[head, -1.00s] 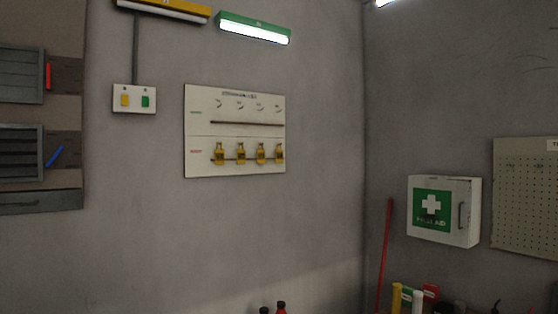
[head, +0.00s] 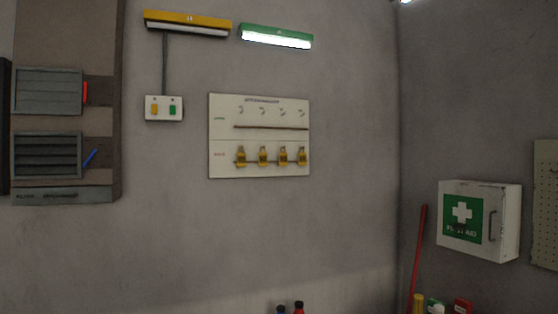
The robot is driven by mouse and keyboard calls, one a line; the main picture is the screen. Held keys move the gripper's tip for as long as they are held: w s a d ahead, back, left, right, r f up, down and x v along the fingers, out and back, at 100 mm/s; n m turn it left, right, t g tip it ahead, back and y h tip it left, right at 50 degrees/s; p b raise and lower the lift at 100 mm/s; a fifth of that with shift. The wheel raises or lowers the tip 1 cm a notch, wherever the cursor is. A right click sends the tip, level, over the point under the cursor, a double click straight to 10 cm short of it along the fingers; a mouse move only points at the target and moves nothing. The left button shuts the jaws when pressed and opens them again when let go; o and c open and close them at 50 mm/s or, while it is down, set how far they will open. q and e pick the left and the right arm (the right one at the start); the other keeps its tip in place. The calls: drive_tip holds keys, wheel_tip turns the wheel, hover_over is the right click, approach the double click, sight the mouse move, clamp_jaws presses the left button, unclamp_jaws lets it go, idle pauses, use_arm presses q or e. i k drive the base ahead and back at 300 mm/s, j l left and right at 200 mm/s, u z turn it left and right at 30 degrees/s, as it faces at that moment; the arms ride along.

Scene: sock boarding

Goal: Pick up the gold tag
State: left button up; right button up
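A white tag board (head: 259,135) hangs on the grey wall near the middle of the head view. Several gold tags (head: 262,156) hang in a row along its lower half, apart from one another. Several small hooks show along its upper half, with no tags on them. The lettering on the board is too small to read. Neither of my grippers is in view.
A switch plate (head: 164,108) is left of the board, below yellow (head: 188,23) and green (head: 276,37) lamps. A shuttered panel (head: 47,155) is far left. A first aid box (head: 479,220) and red pole (head: 417,260) are right. Bottle tops (head: 298,307) show below.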

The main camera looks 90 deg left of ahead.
sight(282, 156)
drive_tip(key=i+j+u, duration=0.1)
drive_tip(key=i+u, duration=0.15)
drive_tip(key=u, duration=0.15)
drive_tip(key=i+u, duration=0.2)
drive_tip(key=u, duration=0.25)
drive_tip(key=i+u, duration=0.25)
drive_tip(key=u, duration=0.15)
drive_tip(key=i+j+u, duration=0.1)
drive_tip(key=i+u, duration=0.5)
drive_tip(key=u, duration=0.15)
drive_tip(key=i+u, duration=0.4)
drive_tip(key=i+l+u, duration=0.1)
drive_tip(key=u, duration=0.3)
drive_tip(key=i+l+u, duration=0.15)
drive_tip(key=i+u, duration=0.25)
drive_tip(key=i+l+u, duration=0.4)
drive_tip(key=i+j, duration=0.05)
drive_tip(key=j, duration=0.05)
